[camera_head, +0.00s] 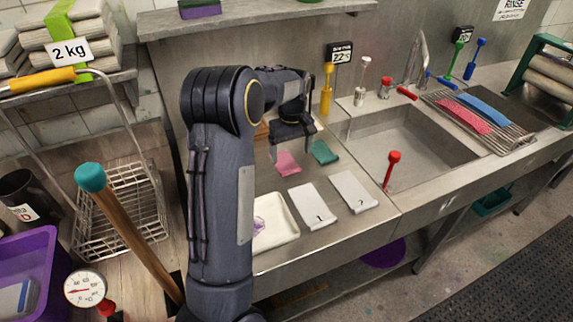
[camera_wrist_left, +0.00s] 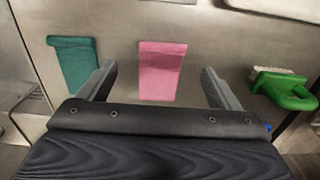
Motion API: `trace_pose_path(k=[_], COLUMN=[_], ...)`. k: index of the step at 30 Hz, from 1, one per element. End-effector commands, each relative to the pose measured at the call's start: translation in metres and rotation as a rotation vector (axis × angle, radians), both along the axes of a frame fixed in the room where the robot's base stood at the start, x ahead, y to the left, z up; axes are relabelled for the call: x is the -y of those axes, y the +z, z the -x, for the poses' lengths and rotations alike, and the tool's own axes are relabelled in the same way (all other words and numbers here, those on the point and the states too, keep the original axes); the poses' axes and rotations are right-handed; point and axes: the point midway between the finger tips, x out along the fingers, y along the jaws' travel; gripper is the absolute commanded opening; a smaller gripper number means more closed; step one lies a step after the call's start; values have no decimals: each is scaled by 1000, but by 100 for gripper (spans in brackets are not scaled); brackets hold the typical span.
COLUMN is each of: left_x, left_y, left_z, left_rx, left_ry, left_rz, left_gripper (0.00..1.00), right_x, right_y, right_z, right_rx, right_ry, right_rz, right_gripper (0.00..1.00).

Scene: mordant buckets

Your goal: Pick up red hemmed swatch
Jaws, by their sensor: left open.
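A pinkish-red swatch (camera_head: 287,163) with a folded band along one edge lies flat on the steel counter. It also shows in the left wrist view (camera_wrist_left: 161,72), centred between my fingers. My left gripper (camera_head: 291,155) is open and empty above it, with one finger to each side in the left wrist view (camera_wrist_left: 157,72). I cannot tell the exact height. A teal swatch (camera_head: 324,152) lies just to the right in the head view; the left wrist view shows it at the left (camera_wrist_left: 74,63). My right gripper is not in view.
Two white cards (camera_head: 314,205), numbered, and a white tray (camera_head: 290,232) lie nearer the front edge. The sink (camera_head: 425,140) is to the right. A green-handled brush (camera_wrist_left: 285,90) lies beside the right finger in the left wrist view. A shelf (camera_head: 245,18) is above.

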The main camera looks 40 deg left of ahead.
Motion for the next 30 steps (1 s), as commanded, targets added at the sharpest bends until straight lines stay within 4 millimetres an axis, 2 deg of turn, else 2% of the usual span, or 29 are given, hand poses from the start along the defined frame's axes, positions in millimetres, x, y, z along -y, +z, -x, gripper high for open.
trace_pose_path(k=[12, 21, 30], left_x=[4, 4, 4], left_y=[-53, -58, -57], left_z=[6, 6, 6], left_rx=[0, 2, 3], left_ry=[-3, -3, -3], left_rz=[2, 2, 1], left_gripper=[85, 83, 44], right_x=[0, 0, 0], right_y=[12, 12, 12], right_z=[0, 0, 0], right_rx=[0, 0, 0], right_ry=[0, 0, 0], right_rz=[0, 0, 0], right_gripper=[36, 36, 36])
